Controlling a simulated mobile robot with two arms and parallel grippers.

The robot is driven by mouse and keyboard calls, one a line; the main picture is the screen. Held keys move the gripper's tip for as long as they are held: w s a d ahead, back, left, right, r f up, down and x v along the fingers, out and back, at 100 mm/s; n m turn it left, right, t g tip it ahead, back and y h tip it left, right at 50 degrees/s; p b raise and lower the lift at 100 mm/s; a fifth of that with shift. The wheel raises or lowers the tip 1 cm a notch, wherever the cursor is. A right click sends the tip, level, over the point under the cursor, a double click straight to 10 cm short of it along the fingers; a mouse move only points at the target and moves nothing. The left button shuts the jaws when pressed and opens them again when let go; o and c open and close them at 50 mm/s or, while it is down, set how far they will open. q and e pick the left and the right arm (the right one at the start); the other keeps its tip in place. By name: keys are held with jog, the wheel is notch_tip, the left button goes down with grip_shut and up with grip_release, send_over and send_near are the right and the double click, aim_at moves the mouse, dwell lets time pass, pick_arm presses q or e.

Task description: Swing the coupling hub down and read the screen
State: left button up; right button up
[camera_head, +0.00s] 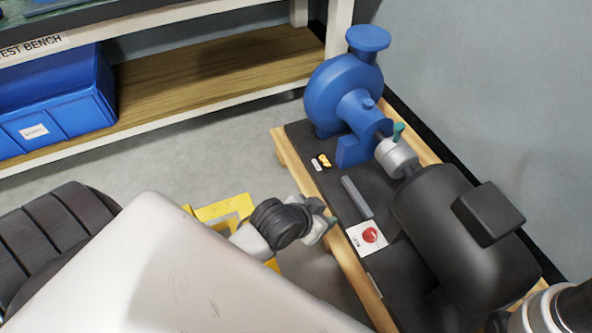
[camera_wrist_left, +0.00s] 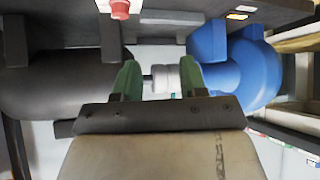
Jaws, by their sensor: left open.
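The silver coupling hub (camera_head: 396,157) sits on the shaft between the blue pump (camera_head: 345,90) and the dark motor (camera_head: 465,235). A teal handle (camera_head: 398,132) stands up from it. My left gripper (camera_head: 322,218) is open and empty at the near edge of the skid, apart from the hub. In the left wrist view, which looks upside down, the hub (camera_wrist_left: 164,78) appears between the green fingertips (camera_wrist_left: 160,80). A small dark block with an orange-yellow face (camera_head: 324,160) lies on the base; I cannot tell if it is the screen. My right gripper is out of view.
A white plate with a red button (camera_head: 368,237) and a grey bar (camera_head: 356,197) are on the dark base, near my left gripper. A bench shelf (camera_head: 220,75) with a blue bin (camera_head: 60,110) stands behind left. The wall (camera_head: 480,90) is close behind the pump.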

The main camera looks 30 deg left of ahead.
pick_arm(q)
jog(key=s+a+g+y+p, duration=0.1)
jog(key=s+a+g, duration=0.1)
jog(key=s, duration=0.4)
jog(key=shift+s+a+f+n+g, duration=0.15)
jog(key=shift+s+n+g, duration=0.1)
jog(key=shift+n+g, duration=0.15)
